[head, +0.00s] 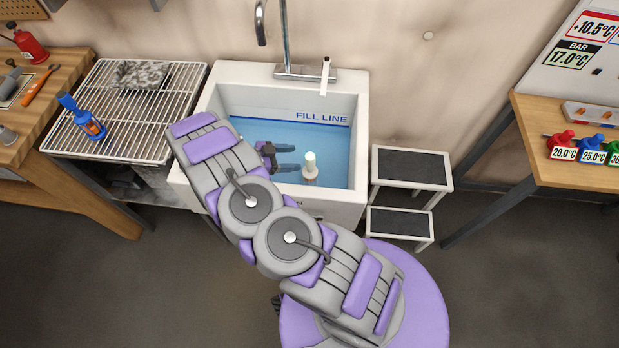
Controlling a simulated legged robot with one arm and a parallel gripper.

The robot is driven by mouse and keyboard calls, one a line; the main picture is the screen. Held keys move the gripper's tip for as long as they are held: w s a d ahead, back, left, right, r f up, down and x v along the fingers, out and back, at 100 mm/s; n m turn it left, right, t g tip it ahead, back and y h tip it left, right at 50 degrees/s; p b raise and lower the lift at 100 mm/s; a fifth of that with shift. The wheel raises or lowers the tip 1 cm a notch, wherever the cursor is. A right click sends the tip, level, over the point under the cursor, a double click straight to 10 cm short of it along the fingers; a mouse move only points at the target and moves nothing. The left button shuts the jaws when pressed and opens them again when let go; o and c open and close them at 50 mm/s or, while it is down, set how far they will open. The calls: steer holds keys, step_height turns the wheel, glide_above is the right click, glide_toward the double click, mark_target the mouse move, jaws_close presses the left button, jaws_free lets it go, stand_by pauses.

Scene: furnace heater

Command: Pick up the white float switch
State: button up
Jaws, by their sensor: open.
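The white float switch (310,161) stands upright in the blue water of the sink, right of the middle, with a pale top and a brownish lower part. My gripper (286,157) is in the sink to the left of it, partly hidden behind my arm. Its two fingers point right towards the float switch and look spread apart, with a small gap left to it. Nothing shows between them.
The white sink (361,150) has a raised rim, a FILL LINE mark and a tap (286,40) behind. A wire rack (150,110) with a blue tool (82,115) is left. A step stool (410,168) and a wooden table (540,130) are right.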

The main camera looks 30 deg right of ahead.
mark_target(306, 156)
steer(key=shift+w+b+x, duration=0.15)
steer(key=shift+b+x, duration=0.15)
steer(key=shift+x, duration=1.6)
steer(key=shift+w+b+x, duration=0.15)
steer(key=shift+b+x, duration=0.1)
steer(key=shift+x, duration=1.7)
steer(key=shift+c, duration=0.3)
jaws_close()
